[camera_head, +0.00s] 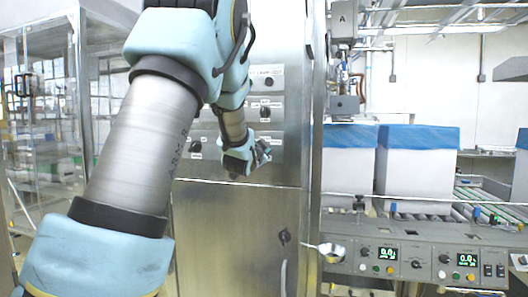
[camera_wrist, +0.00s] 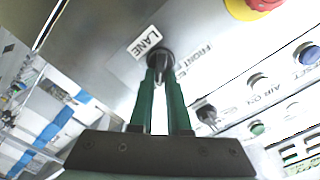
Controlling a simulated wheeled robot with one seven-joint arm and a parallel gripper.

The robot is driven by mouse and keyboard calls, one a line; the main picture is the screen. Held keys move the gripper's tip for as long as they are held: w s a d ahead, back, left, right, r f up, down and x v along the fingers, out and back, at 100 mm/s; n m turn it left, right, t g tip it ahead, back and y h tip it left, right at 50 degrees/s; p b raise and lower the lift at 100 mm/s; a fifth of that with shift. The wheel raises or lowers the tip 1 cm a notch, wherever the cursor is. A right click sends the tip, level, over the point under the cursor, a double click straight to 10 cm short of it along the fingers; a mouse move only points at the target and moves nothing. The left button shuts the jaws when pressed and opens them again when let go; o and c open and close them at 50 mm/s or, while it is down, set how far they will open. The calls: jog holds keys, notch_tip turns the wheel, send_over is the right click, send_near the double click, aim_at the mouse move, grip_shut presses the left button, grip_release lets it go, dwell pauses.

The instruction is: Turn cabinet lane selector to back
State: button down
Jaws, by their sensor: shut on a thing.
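The lane selector (camera_wrist: 160,58) is a small black knob on the metal cabinet panel, beside a white LANE label (camera_wrist: 146,42). A FRONT marking (camera_wrist: 195,57) is printed on its right. In the wrist view my gripper (camera_wrist: 162,78) has its two green fingers close on either side of the knob's handle, shut on it. The fingers hide part of the handle, and I cannot tell which position it points to. In the head view my gripper (camera_head: 263,152) is at the cabinet face (camera_head: 225,215), and the selector is hidden behind it.
Near the selector are another black knob (camera_wrist: 207,113), a red emergency button (camera_wrist: 263,3), a blue button (camera_wrist: 310,55) and a green button (camera_wrist: 257,128). More knobs (camera_head: 196,146) are on the cabinet panel. Blue-topped boxes (camera_head: 418,165) stand on a conveyor at right.

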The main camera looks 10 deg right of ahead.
jog(key=shift+f, duration=0.1)
jog(key=c, duration=0.9)
grip_release()
jog(key=b+v, duration=0.2)
jog(key=v, duration=0.8)
jog(key=shift+s+a+b, duration=0.15)
jog(key=shift+s+b, duration=0.15)
jog(key=shift+s, duration=0.1)
jog(key=s+a+f+n+g+y+p, duration=0.3)
jog(key=a+f+n, duration=0.1)
jog(key=a+f, duration=0.25)
jog(key=s+a+f+n+g+y+p, duration=0.35)
jog(key=a+f, duration=0.25)
jog(key=a, duration=0.2)
jog(key=s+a+f+n+g, duration=0.2)
jog(key=s, duration=0.3)
jog(key=s+a+f+n+g+y+p, duration=0.1)
jog(key=s+a+f+n+g, duration=0.1)
jog(key=s, duration=0.3)
jog(key=s+a+f+n+g+y+p, duration=0.1)
jog(key=s+a+f+n+g, duration=0.1)
jog(key=s, duration=0.3)
jog(key=shift+s+a+g, duration=0.4)
jog(key=shift+a+g, duration=0.3)
jog(key=shift+g, duration=0.15)
